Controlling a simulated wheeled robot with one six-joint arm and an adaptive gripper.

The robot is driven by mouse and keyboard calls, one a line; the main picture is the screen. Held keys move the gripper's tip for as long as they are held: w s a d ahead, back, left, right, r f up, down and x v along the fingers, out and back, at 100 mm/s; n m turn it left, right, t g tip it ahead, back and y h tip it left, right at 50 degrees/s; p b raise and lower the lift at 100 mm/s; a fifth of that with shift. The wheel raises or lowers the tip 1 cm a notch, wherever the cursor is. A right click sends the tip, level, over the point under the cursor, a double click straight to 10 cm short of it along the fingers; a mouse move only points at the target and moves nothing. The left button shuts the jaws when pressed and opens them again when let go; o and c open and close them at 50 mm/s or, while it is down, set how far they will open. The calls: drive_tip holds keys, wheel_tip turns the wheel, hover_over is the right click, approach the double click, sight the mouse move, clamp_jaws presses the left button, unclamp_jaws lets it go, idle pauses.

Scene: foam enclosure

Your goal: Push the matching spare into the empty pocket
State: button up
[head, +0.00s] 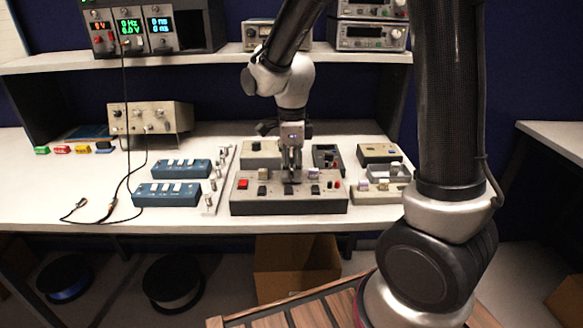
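A grey panel box (290,208) stands near the front of the bench. On its top are a red block (242,184), several dark squares and small pale pieces (313,173). I cannot tell which dark square is the empty pocket. My gripper (291,178) points down over the middle of this panel, with its tips close to the top face. Its fingers look close together, but the gap and anything between them are too small to make out. A small tray (370,173) with pale pieces lies to the right; which piece is the matching spare is unclear.
Two blue switch boxes (168,195) and a strip with knobs (210,200) lie left of the panel. Boxes (378,153) stand to the right. A beige instrument (150,117) stands behind, and cables (105,213) lie at the left.

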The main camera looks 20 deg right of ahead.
sight(291, 169)
wheel_tip(291, 169, up, 12)
idle(0.5)
idle(0.3)
drive_tip(key=s+d+r+n+t, duration=0.2)
drive_tip(key=s+d+n, duration=0.5)
drive_tip(key=s+n, duration=0.2)
drive_tip(key=s+d+r+n+t, duration=0.1)
drive_tip(key=s+d+n+t, duration=0.1)
drive_tip(key=s+d+n, duration=0.5)
drive_tip(key=s+n, duration=0.2)
drive_tip(key=n, duration=0.3)
drive_tip(key=shift+s+r+n, duration=0.3)
drive_tip(key=shift+s+r, duration=0.05)
drive_tip(key=shift+r, duration=0.05)
